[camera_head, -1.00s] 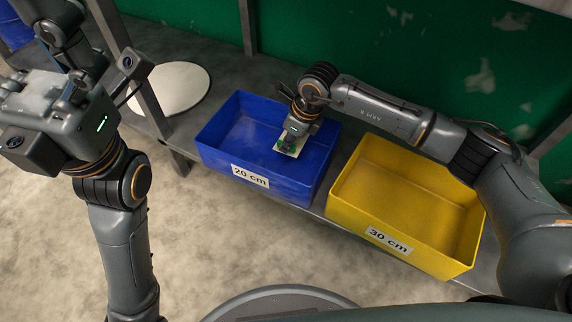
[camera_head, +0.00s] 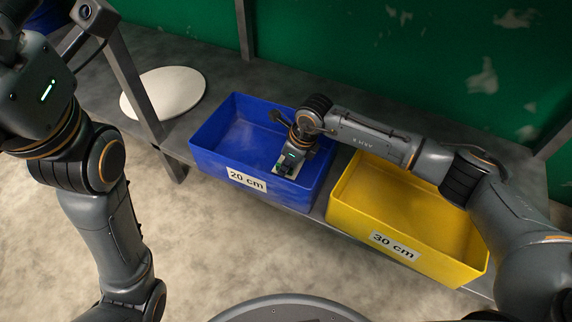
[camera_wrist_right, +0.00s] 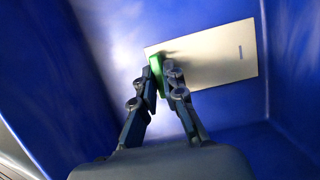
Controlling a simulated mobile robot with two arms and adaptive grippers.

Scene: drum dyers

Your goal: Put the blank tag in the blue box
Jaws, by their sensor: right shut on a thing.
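The blue box (camera_head: 208,160), labelled "20 cm", stands on the grey shelf. My right gripper (camera_head: 285,169) reaches down inside its right part. It is shut on the blank tag (camera_head: 291,171), a pale flat card with a green edge piece. In the right wrist view the tag (camera_wrist_right: 212,58) shows beyond the fingertips (camera_wrist_right: 162,78), surrounded by blue box walls. I cannot tell whether the tag touches the box floor. My left arm is at the left of the head view; its fingers are outside the picture.
A yellow box (camera_head: 408,215), labelled "30 cm", stands just right of the blue box and looks empty. A white round disc (camera_head: 172,92) lies on the shelf (camera_head: 225,75) at the left, behind a grey upright post (camera_head: 137,80). A green wall (camera_head: 360,50) rises behind.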

